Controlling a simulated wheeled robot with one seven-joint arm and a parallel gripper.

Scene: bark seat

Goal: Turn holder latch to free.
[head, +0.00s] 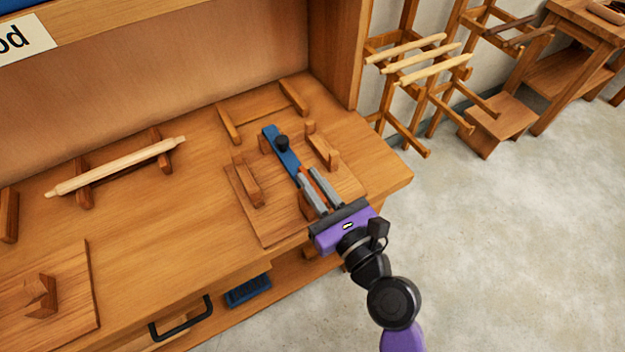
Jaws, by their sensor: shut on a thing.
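The holder is a wooden board (272,228) on the bench, with upright wooden blocks on its left (247,180) and right (322,146). The holder latch is a blue bar (288,163) with a black knob (282,143). It lies between the blocks, slanting from the back left toward the front right. An orange-red part shows at its near end. My gripper (307,174) reaches in from the front right and its two grey fingers are shut on the latch's near end. The fingers partly hide that end and the wood below.
A pale turned rod (118,168) rests on two wooden supports at left. An empty wooden rack (262,112) stands behind the holder. Another board (50,305) lies front left. A cabinet side wall (335,50) rises at the back right. Stool frames stand on the floor beyond.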

